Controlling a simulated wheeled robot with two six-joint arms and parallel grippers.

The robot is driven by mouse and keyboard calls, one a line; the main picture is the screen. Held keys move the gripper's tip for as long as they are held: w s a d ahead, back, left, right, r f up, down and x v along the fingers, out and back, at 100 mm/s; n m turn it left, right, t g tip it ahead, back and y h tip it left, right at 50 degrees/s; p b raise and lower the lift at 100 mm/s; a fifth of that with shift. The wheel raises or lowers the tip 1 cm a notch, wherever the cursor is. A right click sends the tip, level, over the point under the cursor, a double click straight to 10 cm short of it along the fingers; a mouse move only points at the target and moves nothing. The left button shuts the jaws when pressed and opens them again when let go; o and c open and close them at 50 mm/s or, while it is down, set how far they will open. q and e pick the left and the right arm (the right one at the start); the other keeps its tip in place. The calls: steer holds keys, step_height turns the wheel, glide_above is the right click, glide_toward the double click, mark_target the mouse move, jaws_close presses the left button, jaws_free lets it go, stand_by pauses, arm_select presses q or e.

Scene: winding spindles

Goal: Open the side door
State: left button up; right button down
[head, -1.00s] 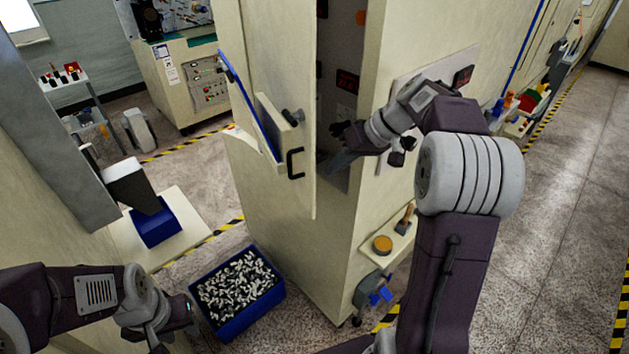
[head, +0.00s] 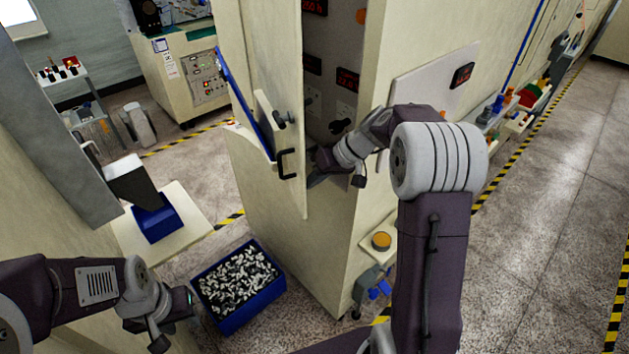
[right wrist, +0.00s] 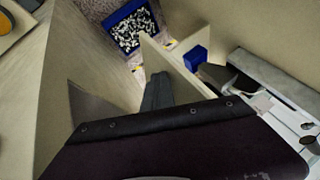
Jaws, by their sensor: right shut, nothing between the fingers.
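The side door (head: 276,60) is a cream panel with a black handle (head: 286,164) and a dark knob on its face. It stands partly open on the tall cream cabinet (head: 345,245), and instrument displays show inside the gap. My right gripper (head: 313,178) is shut and empty at the door's free edge, in the opening on the inner side of the door. In the right wrist view its dark fingers (right wrist: 157,88) point down beside the door's edge (right wrist: 175,65); contact is unclear. My left gripper (head: 172,325) is low at the left, away from the door; its fingertips are unclear.
A blue bin (head: 240,287) full of small spindles stands on the floor left of the cabinet. A small shelf (head: 375,243) with a round orange-topped item sticks out from the cabinet.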

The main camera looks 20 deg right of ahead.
steer(key=w+a+m+t+h+p, duration=0.1)
steer(key=a+m, duration=0.2)
steer(key=a, duration=1.4)
steer(key=shift+m+t+h, duration=0.3)
steer(key=shift+a, duration=0.1)
steer(key=shift+r+p, duration=0.1)
steer(key=shift+p, duration=0.3)
